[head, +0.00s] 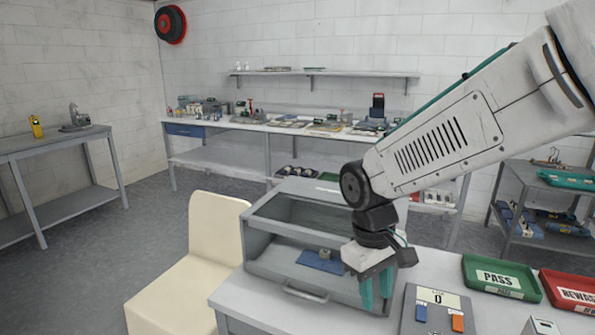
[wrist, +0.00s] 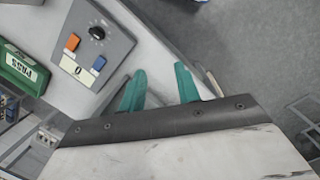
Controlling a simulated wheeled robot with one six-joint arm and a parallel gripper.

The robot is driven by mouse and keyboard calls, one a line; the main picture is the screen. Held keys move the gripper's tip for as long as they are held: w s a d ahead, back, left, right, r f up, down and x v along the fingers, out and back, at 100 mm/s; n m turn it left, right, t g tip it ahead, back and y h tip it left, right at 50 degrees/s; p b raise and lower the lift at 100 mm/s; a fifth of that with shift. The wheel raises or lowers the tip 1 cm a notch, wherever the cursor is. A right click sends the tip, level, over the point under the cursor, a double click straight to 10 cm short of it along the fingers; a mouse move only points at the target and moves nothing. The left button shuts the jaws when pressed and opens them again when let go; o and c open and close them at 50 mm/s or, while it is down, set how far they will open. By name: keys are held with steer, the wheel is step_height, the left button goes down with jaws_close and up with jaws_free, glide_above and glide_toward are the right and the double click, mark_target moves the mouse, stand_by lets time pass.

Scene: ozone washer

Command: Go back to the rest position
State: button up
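My gripper (head: 377,297) is in front of the right end of a grey glass-topped washer box (head: 262,262) in the head view. Its two teal fingers are apart with nothing between them; the wrist view shows the same gap (wrist: 160,72). Inside the box lies a blue mat (head: 313,262) with a small metal part (head: 325,254) on it. A control panel (head: 411,322) with a display reading 0, an orange button and a blue button lies just right of my gripper. The panel, with a black knob, also shows in the wrist view (wrist: 100,28).
A green PASS tray (head: 478,264) and a red REWASH tray (head: 551,280) lie on the table at right. A cream chair (head: 205,262) stands left of the box. A long workbench (head: 235,122) is behind. Open floor (head: 120,240) lies at left.

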steer(key=s+d+r+m+t, duration=0.1)
steer(key=s+d+r+m, duration=0.1)
steer(key=s+d, duration=0.2)
steer(key=s+d+r+m+y, duration=0.1)
steer(key=s+d+r+m, duration=0.1)
steer(key=s, duration=0.5)
steer(key=s+d+r+m+t, duration=0.1)
steer(key=s+d+r+m, duration=0.1)
steer(key=s+d, duration=0.4)
steer(key=shift+s+d+r+t, duration=0.2)
steer(key=shift+s+r+t, duration=0.1)
steer(key=shift+r, duration=0.55)
